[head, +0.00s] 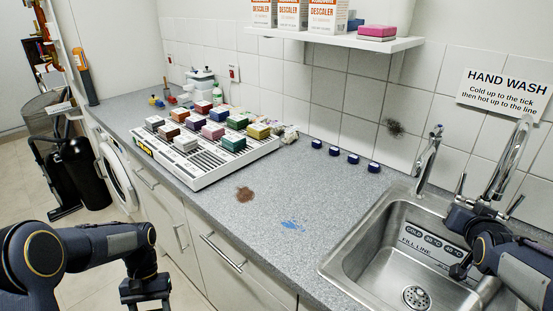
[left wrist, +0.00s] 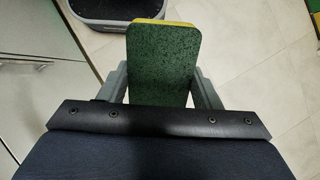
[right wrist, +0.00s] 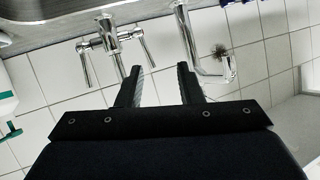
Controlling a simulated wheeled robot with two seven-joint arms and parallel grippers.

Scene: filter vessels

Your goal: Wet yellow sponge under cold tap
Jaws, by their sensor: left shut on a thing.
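The yellow sponge shows in the left wrist view with its dark green face (left wrist: 163,65) toward the camera and a thin yellow edge at the top. My left gripper (left wrist: 162,88) is shut on it, off the counter's front at the lower left of the head view. The head view does not show the sponge clearly. A mixer tap (head: 508,160) with two lever handles stands behind the steel sink (head: 345,266); a smaller tap (head: 430,152) with a blue mark is left of it. My right gripper (right wrist: 160,85) is open and empty, near the taps.
A white rack (head: 190,176) with several coloured blocks stands on the counter. Several dark blue caps (head: 334,152) line the wall. A hand wash sign (head: 505,92) hangs above the taps.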

